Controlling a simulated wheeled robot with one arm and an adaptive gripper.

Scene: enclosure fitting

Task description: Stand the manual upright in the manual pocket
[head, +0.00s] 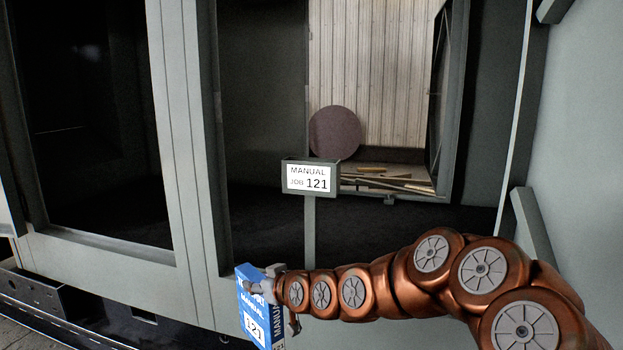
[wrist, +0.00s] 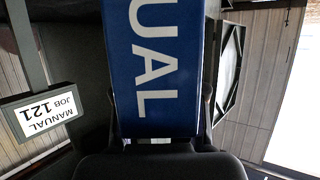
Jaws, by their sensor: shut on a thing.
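The manual (head: 252,305) is a blue book with white lettering and a white label reading 121. My gripper (head: 274,300) is shut on it at the lower middle of the head view. In the wrist view the manual (wrist: 155,60) fills the centre, its spine lettering between the fingers. The manual pocket (head: 310,160) is a dark open-topped holder on a grey post, with a white label reading MANUAL JOB 121. The manual is below and left of the pocket in the head view, apart from it. The pocket's label (wrist: 47,112) shows at the left of the wrist view. The pocket's inside is hidden.
A grey upright frame post (head: 180,130) stands left of the pocket. Behind the pocket are a round brown disc (head: 334,132) and a shelf with loose sticks (head: 385,178). A grey wall (head: 585,130) is at the right. The space just before the pocket looks clear.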

